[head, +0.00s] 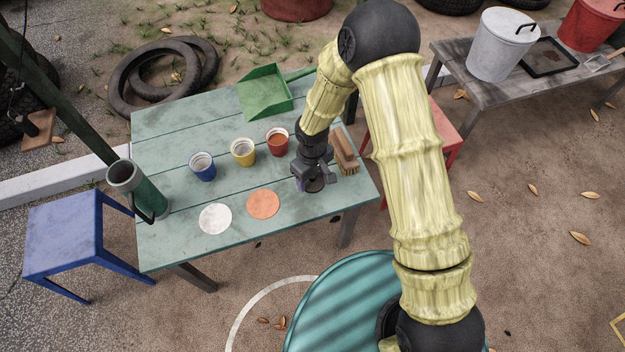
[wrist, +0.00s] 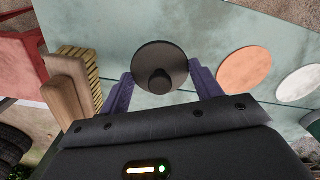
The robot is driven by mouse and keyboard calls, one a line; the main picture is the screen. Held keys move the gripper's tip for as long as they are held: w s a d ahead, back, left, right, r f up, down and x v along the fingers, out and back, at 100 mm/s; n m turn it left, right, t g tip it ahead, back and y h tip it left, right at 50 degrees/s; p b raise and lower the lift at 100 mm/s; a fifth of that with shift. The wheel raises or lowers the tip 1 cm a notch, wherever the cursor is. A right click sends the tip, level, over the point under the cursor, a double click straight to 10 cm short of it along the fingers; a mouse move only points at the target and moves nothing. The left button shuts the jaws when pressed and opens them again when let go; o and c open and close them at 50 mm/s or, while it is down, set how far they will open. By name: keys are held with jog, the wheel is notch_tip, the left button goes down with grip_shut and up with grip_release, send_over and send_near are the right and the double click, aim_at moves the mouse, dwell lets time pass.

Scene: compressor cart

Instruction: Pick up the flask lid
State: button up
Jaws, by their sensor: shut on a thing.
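The flask lid (wrist: 160,62) is a dark round disc with a knob in the middle. In the wrist view it sits between the two purple fingers of my gripper (wrist: 161,78), which is shut on it. In the head view my gripper (head: 315,185) is low over the right part of the green table, with the dark lid (head: 316,186) at its fingers, partly hidden. I cannot tell whether the lid touches the tabletop. The green flask (head: 148,194) stands open at the table's left edge, with a dark handle.
A wooden brush (head: 344,152) lies right beside my gripper. Blue (head: 203,170), yellow (head: 243,153) and red (head: 278,143) cups stand in a row. A white disc (head: 215,219) and an orange disc (head: 263,204) lie in front. A green dustpan (head: 265,93) is at the back.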

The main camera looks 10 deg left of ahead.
notch_tip(320, 180, up, 6)
jog(key=shift+f+p, duration=0.1)
jog(key=shift+p, duration=0.3)
jog(key=w+d+m, duration=0.3)
jog(key=d, duration=0.5)
jog(key=w+d+r+m, duration=0.1)
jog(key=w+d+m, duration=0.2)
jog(key=d, duration=0.6)
jog(key=w+d+m, duration=0.3)
jog(key=d+m, duration=0.2)
jog(key=d, duration=0.3)
jog(key=shift+w+d+r, duration=0.3)
jog(key=shift+d, duration=0.1)
jog(key=shift+w, duration=0.1)
